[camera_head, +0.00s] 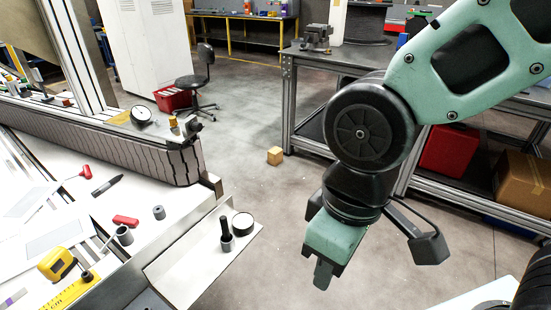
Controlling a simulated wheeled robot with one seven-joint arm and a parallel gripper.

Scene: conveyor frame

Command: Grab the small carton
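A small carton (275,156), a light brown box, sits on the grey floor in the middle of the view, between the white workbench and the metal-framed table. My gripper (322,276) hangs at the end of my green and black arm, pointing down, in front of the carton and to its right in the picture. It is apart from the carton. The fingers are seen from one side, so whether they are open or shut is not clear. No object shows at the fingertips.
A white workbench (62,210) with tools fills the left. A metal-framed table (345,58) stands behind my arm, with a red bin (447,150) and a larger cardboard box (523,184) on its lower shelf. A black chair (196,80) stands farther back. The floor around the carton is clear.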

